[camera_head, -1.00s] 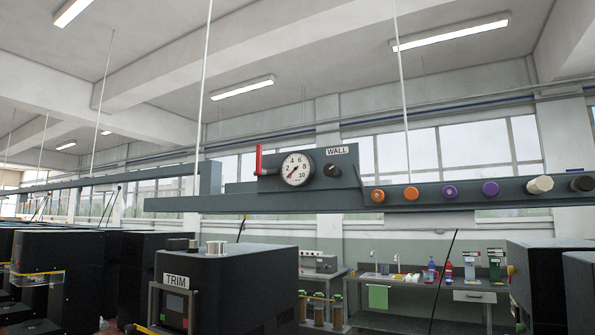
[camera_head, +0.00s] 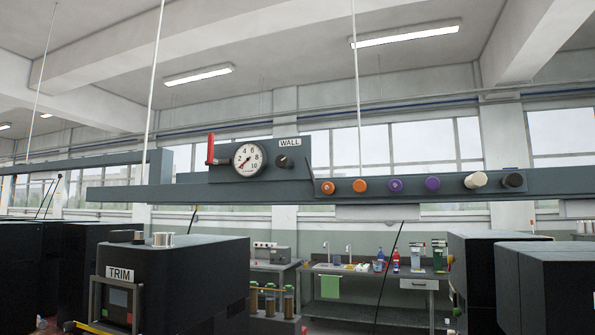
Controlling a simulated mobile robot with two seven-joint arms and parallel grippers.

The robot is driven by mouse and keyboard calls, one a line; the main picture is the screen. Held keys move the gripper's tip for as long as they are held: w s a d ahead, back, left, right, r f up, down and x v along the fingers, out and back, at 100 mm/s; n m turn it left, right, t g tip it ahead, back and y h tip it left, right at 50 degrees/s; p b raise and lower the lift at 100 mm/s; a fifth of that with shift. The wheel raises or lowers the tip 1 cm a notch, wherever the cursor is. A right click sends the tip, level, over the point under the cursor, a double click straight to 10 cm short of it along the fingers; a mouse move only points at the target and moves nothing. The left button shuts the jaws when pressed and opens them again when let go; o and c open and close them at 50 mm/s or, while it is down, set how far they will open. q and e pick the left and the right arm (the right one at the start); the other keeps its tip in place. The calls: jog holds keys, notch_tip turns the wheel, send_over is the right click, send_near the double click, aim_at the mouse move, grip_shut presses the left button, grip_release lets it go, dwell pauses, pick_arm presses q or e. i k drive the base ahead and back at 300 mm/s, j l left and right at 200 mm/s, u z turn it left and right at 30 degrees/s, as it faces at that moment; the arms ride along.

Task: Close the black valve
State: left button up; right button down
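A hanging grey rail crosses the view and carries a row of round knobs. The black knob (camera_head: 513,180) sits at the right end of the row and seems to be the black valve. A smaller black knob (camera_head: 282,161) sits on the panel beside the WALL label (camera_head: 290,143). I cannot tell from the view whether either is open or closed. Neither of my grippers is in view.
The rail (camera_head: 130,194) also holds a gauge (camera_head: 248,159), a red lever (camera_head: 211,149), and orange (camera_head: 359,185), purple (camera_head: 432,184) and cream (camera_head: 476,180) knobs. Below stand a black TRIM machine (camera_head: 190,285), dark cabinets (camera_head: 550,270) at right and a bench (camera_head: 390,275) behind.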

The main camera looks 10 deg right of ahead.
aim_at(514, 180)
jog(key=z, duration=1.45)
